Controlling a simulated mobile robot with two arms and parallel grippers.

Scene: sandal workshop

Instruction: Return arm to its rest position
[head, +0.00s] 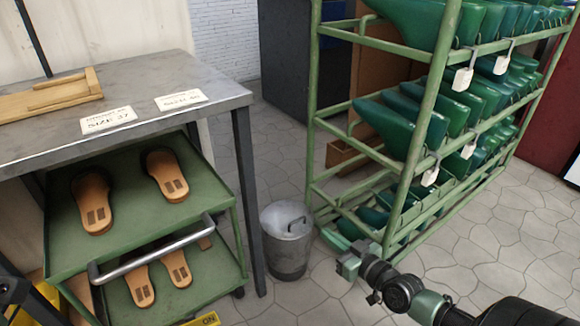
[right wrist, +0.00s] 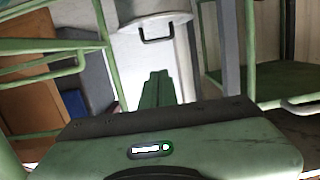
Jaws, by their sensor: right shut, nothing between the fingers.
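My right arm comes in from the lower right of the head view. Its green gripper (head: 335,243) is shut and empty, in front of the green rack's lower left corner and to the right of the grey bin. In the right wrist view the green fingers (right wrist: 157,90) are together, with the bin (right wrist: 150,45) behind them. My left gripper does not show in either view.
The green rack (head: 320,110) holds rows of green shoe lasts with white tags. The metal bin (head: 287,250) stands beside the steel table (head: 200,75). A green cart (head: 125,240) holds sandal soles under the table. Tiled floor (head: 480,240) is clear at right.

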